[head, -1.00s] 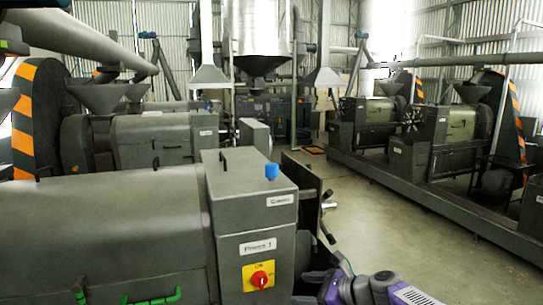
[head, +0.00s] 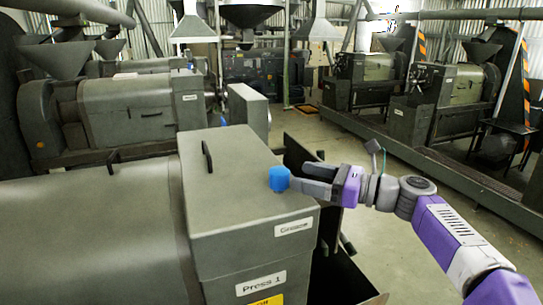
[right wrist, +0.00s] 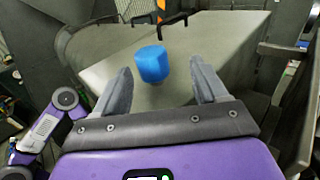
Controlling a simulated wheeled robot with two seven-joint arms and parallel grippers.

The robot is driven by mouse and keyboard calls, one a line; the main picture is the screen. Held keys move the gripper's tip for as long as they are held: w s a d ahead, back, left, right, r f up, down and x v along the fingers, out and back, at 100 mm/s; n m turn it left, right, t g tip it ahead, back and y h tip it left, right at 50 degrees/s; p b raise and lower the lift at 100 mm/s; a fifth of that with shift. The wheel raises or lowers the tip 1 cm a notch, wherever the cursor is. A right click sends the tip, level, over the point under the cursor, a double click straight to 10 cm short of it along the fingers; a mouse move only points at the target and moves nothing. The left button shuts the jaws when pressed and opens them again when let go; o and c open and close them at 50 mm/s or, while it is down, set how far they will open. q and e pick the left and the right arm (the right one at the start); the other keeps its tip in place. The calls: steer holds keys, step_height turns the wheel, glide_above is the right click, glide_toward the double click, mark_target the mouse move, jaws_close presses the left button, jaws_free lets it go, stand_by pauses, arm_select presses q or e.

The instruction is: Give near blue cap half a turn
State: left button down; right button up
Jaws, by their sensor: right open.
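The near blue cap (head: 279,178) stands upright on top of the grey box of Press 1 (head: 235,195), near its right edge. My right gripper (head: 298,184) reaches in from the right at the cap's height, its fingers pointing at the cap. In the right wrist view the cap (right wrist: 153,63) appears between the tips of the two open fingers (right wrist: 161,75), with a gap on each side. I cannot tell whether the cap's lower part is between the fingers in depth. My left gripper is not in view.
A black handle (head: 207,161) stands on the box top left of the cap. The "Grease" label (head: 294,228) is on the box's front edge. A dark open panel (head: 300,160) stands right of the box. More presses (head: 362,82) line the back. The floor (head: 400,245) beyond my arm is clear.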

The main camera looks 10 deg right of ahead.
mark_target(279, 170)
steer(key=shift+s+a+r, duration=0.1)
steer(key=shift+a+r, duration=0.15)
steer(key=shift+a, duration=0.05)
steer(key=shift+s+a+r+p, duration=0.1)
steer(key=shift+a+r+p, duration=0.05)
steer(key=shift+a, duration=0.4)
steer(key=shift+s+a+r+p, duration=0.1)
steer(key=shift+a+p, duration=0.05)
steer(key=shift+a, duration=0.35)
steer(key=x, duration=0.4)
steer(key=shift+w+f+p, duration=0.2)
steer(key=shift+w+p, duration=0.15)
steer(key=shift+w, duration=0.1)
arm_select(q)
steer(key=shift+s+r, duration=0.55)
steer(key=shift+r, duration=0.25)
arm_select(e)
steer(key=shift+s+a, duration=0.1)
steer(key=shift+a, duration=0.05)
steer(key=shift+c, duration=0.2)
steer(key=shift+c, duration=1.2)
steer(key=c, duration=0.7)
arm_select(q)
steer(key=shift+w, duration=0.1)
arm_select(e)
steer(key=shift+o, duration=0.2)
